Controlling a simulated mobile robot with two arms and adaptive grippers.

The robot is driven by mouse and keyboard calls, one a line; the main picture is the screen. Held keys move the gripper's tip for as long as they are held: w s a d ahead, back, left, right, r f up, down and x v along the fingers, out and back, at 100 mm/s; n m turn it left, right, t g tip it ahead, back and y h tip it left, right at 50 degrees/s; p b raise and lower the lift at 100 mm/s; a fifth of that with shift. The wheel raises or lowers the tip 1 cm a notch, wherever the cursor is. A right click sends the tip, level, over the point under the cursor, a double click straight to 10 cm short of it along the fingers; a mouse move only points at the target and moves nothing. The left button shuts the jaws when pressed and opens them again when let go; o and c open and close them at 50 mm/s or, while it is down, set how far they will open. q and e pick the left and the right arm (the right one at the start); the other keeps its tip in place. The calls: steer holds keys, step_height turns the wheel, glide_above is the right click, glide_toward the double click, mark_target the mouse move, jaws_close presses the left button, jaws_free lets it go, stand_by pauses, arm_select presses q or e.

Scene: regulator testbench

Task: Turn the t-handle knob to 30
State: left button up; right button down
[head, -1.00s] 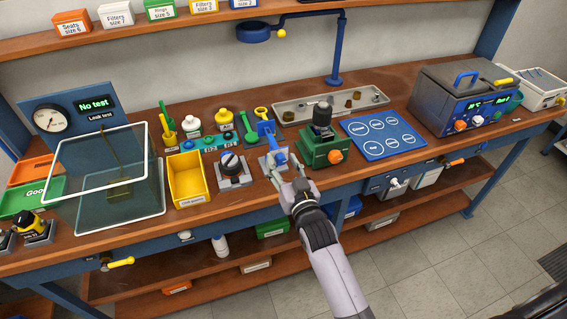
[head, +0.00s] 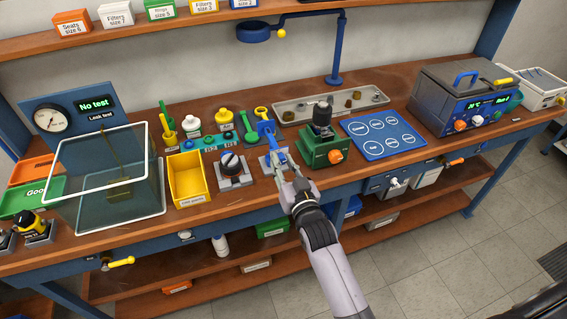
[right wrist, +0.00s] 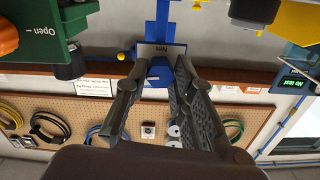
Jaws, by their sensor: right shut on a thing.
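The scale and the knob's setting cannot be read. The fingers hide part of the handle. My left gripper is not in view.
A green block with a black top (head: 325,146) stands close to the right of the gripper. A blue mat (head: 382,139) lies farther right.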

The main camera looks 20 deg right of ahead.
steer(key=shift+r+m, duration=0.1)
steer(key=shift+m, duration=0.3)
steer(key=c, duration=1.4)
jaws_free()
steer(key=shift+o, duration=0.2)
steer(key=s, duration=1.2)
steer(key=shift+d, duration=0.2)
